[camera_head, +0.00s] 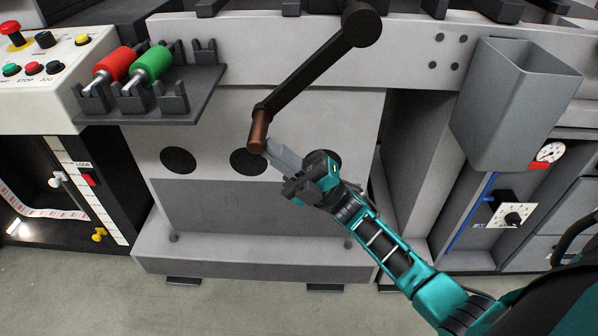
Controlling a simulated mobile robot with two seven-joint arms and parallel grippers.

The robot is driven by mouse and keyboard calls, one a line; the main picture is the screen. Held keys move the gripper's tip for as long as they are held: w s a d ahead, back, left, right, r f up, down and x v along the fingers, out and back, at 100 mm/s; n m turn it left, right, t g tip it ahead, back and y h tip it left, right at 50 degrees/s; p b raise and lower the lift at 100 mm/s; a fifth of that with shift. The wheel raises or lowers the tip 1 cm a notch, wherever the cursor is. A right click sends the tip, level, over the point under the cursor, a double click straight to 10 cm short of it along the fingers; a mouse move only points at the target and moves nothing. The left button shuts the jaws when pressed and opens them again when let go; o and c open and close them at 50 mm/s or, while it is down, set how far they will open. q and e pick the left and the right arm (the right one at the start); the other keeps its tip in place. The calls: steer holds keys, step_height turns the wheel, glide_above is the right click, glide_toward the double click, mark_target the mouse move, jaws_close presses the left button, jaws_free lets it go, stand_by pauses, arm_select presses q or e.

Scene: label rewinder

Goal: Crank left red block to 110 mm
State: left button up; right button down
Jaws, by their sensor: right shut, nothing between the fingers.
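The crank has a black arm (305,75) sloping down-left from a round black hub (361,23) to a brown handle (258,130). My right gripper (270,149) is shut and empty. Its fingertips lie at the lower end of the brown handle, beside it and not around it; I cannot tell if they touch it. A small red block (88,179) sits at the left on a white marked strip (100,205), near a label reading LOOP. The strip's numbers are too small to read. My left gripper is not in view.
A dark rack (200,95) with a red roller (115,64) and a green roller (151,65) juts out left of the crank. A grey open bin (515,100) hangs at the right. A button panel (45,85) stands at the far left.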

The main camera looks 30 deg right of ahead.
mark_target(254, 139)
steer(key=a+r, duration=0.1)
steer(key=w+a+r, duration=0.1)
steer(key=shift+w+a+r+g+p, duration=0.2)
steer(key=shift+r+g+p, duration=0.1)
steer(key=shift+p, duration=0.05)
steer(key=shift+w+a+r, duration=0.15)
steer(key=shift+a+r, duration=0.1)
steer(key=shift+w+a+r, duration=0.2)
steer(key=shift+a+r, duration=0.1)
steer(key=shift+a, duration=0.1)
steer(key=shift+f, duration=0.1)
